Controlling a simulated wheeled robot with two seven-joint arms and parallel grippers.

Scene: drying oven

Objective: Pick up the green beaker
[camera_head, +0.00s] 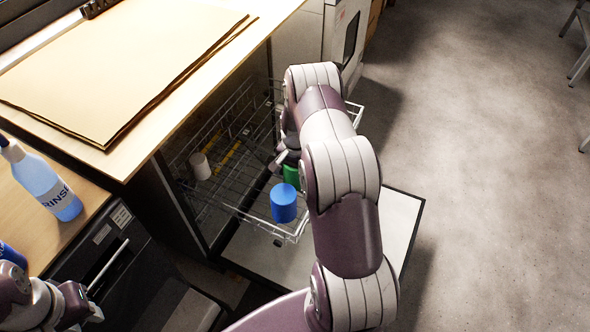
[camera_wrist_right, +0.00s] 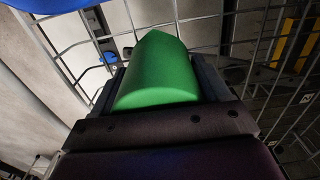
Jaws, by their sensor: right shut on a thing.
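The green beaker (camera_wrist_right: 163,72) sits between the two fingers of my right gripper (camera_wrist_right: 158,88), which is shut on it, in the right wrist view. In the head view the green beaker (camera_head: 291,176) shows only in part, behind my right arm and just beyond the blue beaker. It is at the wire rack (camera_head: 236,207); I cannot tell whether it touches the rack. My right gripper (camera_head: 287,160) is partly hidden there by its own arm. My left gripper (camera_head: 85,305) is at the lower left corner, far from the beaker; its fingers are not clear.
A blue beaker (camera_head: 283,203) stands in the rack close to the green one. A white beaker (camera_head: 200,166) is further left in the rack. The open door (camera_head: 400,215) lies below. A rinse bottle (camera_head: 45,182) stands on the left counter.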

